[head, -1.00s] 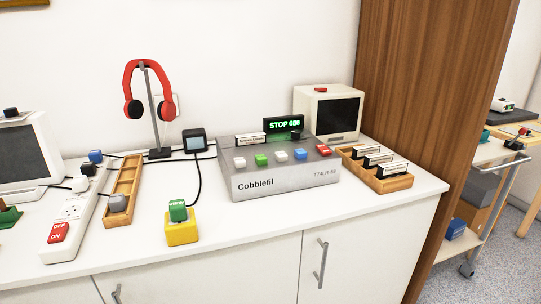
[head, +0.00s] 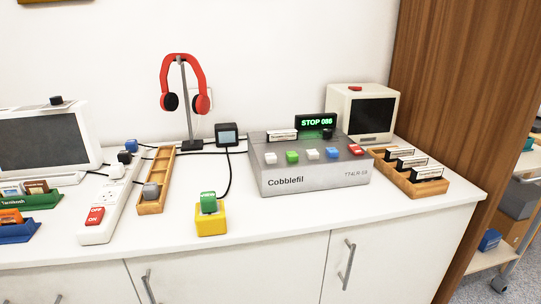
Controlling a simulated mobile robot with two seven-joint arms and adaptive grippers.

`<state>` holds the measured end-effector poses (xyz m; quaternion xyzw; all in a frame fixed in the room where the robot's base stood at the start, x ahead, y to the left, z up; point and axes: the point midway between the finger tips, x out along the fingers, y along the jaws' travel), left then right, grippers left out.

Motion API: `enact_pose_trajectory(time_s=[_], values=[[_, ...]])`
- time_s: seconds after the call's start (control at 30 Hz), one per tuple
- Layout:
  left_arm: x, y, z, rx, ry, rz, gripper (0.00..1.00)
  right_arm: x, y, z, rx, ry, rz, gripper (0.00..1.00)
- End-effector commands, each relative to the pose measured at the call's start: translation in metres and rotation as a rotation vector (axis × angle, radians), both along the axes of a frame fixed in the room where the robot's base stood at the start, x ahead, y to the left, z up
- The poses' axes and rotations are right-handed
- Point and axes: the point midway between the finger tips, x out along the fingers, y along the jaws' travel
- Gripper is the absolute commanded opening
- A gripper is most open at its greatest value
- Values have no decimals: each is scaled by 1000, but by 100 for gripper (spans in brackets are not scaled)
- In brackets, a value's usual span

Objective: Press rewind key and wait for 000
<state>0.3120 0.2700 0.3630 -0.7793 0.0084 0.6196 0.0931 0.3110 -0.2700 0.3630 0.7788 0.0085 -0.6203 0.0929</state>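A grey tape machine (head: 315,180) labelled "Cobblefil" stands on the white counter. Its front row of keys holds a white key (head: 270,158), a green key (head: 292,156), another white key (head: 313,154), a blue key (head: 332,153) and a red key (head: 356,150). The key markings are too small to read, so I cannot tell which is rewind. A display (head: 317,121) on top reads "STOP" and a number that looks like 086 or 088. Neither of my grippers is in view.
A yellow block with a green switch (head: 210,217), a wooden tray (head: 155,180) and a power strip (head: 105,205) lie left of the machine. A cartridge rack (head: 416,181) and small monitor (head: 365,113) stand right. The counter front is clear.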

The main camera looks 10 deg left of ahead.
Motion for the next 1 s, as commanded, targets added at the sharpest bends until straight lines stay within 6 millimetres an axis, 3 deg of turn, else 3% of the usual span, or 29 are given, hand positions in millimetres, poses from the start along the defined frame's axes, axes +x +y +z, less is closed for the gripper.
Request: enact_pose_trajectory(time_s=[0.17,0.4,1.0], values=[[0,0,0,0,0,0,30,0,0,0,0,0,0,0],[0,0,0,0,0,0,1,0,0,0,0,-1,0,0],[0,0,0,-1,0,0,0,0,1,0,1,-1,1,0]])
